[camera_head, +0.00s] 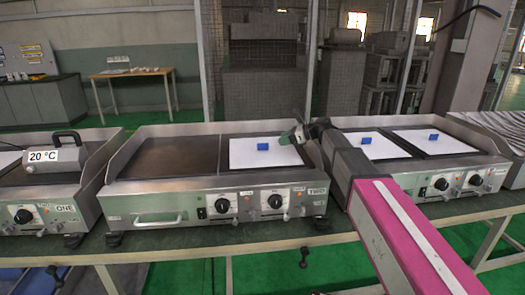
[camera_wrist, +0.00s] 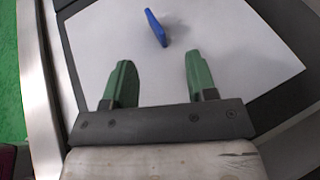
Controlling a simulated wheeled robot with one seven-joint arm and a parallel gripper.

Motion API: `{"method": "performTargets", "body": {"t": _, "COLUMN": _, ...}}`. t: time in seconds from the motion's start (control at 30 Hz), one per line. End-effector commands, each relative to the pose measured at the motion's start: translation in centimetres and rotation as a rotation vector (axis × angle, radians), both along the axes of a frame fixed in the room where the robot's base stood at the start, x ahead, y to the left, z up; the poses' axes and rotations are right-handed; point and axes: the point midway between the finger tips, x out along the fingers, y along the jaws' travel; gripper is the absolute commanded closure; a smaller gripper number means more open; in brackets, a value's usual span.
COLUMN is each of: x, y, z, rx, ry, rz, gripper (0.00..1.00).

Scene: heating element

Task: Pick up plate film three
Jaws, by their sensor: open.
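A white sheet (camera_head: 258,157) with a small upright blue tab (camera_head: 263,146) lies on the right half of the middle griddle's top. Two similar white sheets with blue tabs lie on the right griddle, one on its left half (camera_head: 362,150) and one on its right half (camera_head: 428,145). I cannot read which film is number three. My gripper (camera_head: 290,136) is open and empty above the right edge of the middle griddle, pointing left. In the wrist view, the blue tab (camera_wrist: 156,27) stands beyond my open green fingers (camera_wrist: 158,62), apart from them, on the white sheet (camera_wrist: 230,70).
The middle griddle's left half (camera_head: 165,158) is bare. A plate with a handle, marked 20 °C (camera_head: 55,155), sits on the left griddle. Raised metal side walls (camera_head: 318,160) border the griddles. A wooden table (camera_head: 131,72) stands behind.

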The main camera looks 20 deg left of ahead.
Motion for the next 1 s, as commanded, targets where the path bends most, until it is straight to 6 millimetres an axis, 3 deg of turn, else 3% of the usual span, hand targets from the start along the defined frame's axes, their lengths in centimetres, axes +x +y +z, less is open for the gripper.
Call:
{"method": "performTargets", "body": {"t": 0.2, "x": -0.3, "y": 3.1, "z": -1.3, "rx": 0.000, "ry": 0.001, "rz": 0.002, "gripper": 0.48}}
{"method": "performTargets", "body": {"t": 0.47, "x": -0.7, "y": 4.7, "z": -1.9, "rx": 0.000, "ry": 0.000, "rz": 0.002, "gripper": 0.48}}
{"method": "performTargets", "body": {"t": 0.73, "x": -1.3, "y": 8.0, "z": -3.4, "rx": -0.001, "ry": 0.001, "rz": 0.002, "gripper": 0.48}}
{"method": "performTargets", "body": {"t": 1.0, "x": -1.5, "y": 8.8, "z": -3.7, "rx": 0.000, "ry": 0.000, "rz": 0.001, "gripper": 0.48}}
